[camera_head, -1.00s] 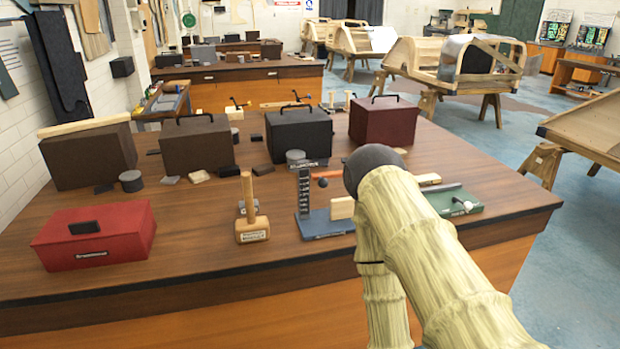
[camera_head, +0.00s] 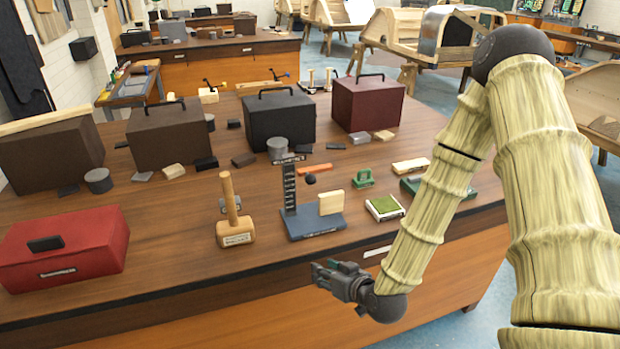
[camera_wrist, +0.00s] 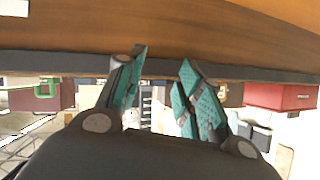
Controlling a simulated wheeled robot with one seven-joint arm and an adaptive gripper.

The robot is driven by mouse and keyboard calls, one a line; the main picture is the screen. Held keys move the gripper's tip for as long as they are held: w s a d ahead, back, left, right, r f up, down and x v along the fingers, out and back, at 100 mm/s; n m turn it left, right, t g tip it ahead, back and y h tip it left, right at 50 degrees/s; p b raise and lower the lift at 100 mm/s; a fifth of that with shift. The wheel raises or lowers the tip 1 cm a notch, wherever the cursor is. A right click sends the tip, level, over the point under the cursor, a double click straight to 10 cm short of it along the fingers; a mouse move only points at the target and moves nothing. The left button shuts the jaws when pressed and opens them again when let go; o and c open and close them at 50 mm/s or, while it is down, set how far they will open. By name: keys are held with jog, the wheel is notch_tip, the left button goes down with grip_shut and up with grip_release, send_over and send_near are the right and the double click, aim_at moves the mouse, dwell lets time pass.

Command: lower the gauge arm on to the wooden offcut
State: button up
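The gauge stand (camera_head: 313,224) has a blue base and a tall black slotted post near the front edge of the workbench. A dark ball (camera_head: 310,180), seemingly on the gauge arm, sits beside the post above base height; the arm itself is hard to make out. The pale wooden offcut (camera_head: 331,202) stands on the base, right of the post. My gripper (camera_head: 318,270) is in front of the bench edge, below and apart from the stand. In the wrist view my gripper (camera_wrist: 163,58) has its teal fingers apart with nothing held; the black post (camera_wrist: 146,105) shows between them.
A wooden mallet (camera_head: 233,212) stands left of the gauge. A green-topped block (camera_head: 384,207) lies to its right. A red toolbox (camera_head: 65,247) is at the left, with dark boxes (camera_head: 290,122) behind. The bench's front edge (camera_head: 200,290) lies close to my gripper.

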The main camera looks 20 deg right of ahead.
aim_at(313, 183)
jog(key=w+d+r+t, duration=0.2)
jog(key=w+r+t, duration=0.1)
jog(key=r, duration=0.6)
jog(key=w+d+r+t, duration=0.1)
jog(key=w+r+t, duration=0.25)
jog(key=r, duration=0.55)
jog(key=shift+g, duration=0.25)
jog(key=p+x, duration=0.4)
jog(key=x, duration=0.6)
jog(key=shift+w+a+f, duration=0.1)
jog(key=shift+w+a, duration=0.05)
jog(key=shift+w, duration=0.2)
grip_shut()
